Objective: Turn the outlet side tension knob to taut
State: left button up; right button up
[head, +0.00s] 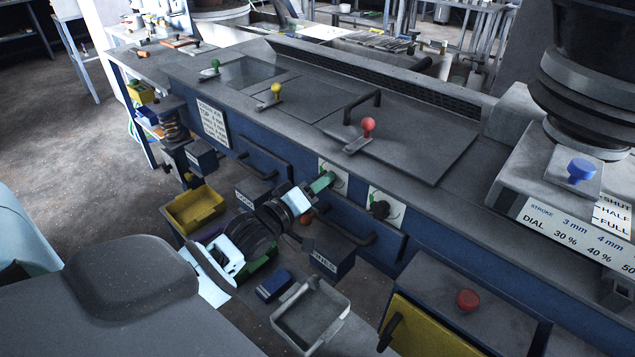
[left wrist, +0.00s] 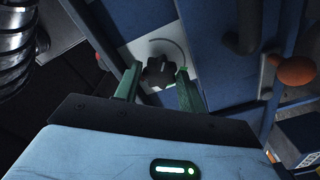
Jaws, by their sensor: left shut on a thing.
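Two white dial plates sit on the blue front panel of the machine. The right one carries a black lobed knob (head: 379,208). The left plate (head: 334,177) is partly covered by my left gripper (head: 324,182), whose green fingers reach its face. In the left wrist view, a black lobed tension knob (left wrist: 158,72) stands between the two green fingers of the left gripper (left wrist: 158,78), which is shut on it. A curved mark shows on the plate beside this knob. I cannot read which side either knob belongs to. My right gripper is not in view.
A dark handle bar (head: 343,228) and an orange ball knob (head: 306,217) are close below the gripper. A labelled blue box (head: 328,258), a yellow bin (head: 194,209) and a grey tray (head: 311,314) stand lower. The deck has red (head: 368,125) and yellow (head: 276,90) knobs.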

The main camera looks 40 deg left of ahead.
pick_arm(q)
jog(key=m, duration=0.1)
jog(key=m+p, duration=0.1)
jog(key=shift+r+m+p, duration=0.25)
jog(key=shift+m+p, duration=0.05)
jog(key=shift+m, duration=0.1)
jog(key=m+p, duration=0.1)
jog(key=m, duration=0.2)
jog(key=shift+m+p, duration=0.3)
jog(key=shift+p, duration=0.05)
jog(key=m+p, duration=0.1)
jog(key=m, duration=0.4)
jog(key=shift+p, duration=0.35)
jog(key=m+p, duration=0.1)
jog(key=m, duration=0.5)
jog(key=shift+f+m, duration=0.1)
jog(key=shift+m, duration=0.3)
jog(key=m, duration=0.5)
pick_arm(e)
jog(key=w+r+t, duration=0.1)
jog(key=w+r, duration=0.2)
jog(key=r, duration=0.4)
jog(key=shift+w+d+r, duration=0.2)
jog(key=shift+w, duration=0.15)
pick_arm(q)
jog(key=shift+m, duration=0.3)
jog(key=o, duration=0.9)
jog(key=shift+f, duration=0.1)
jog(key=shift+o, duration=0.2)
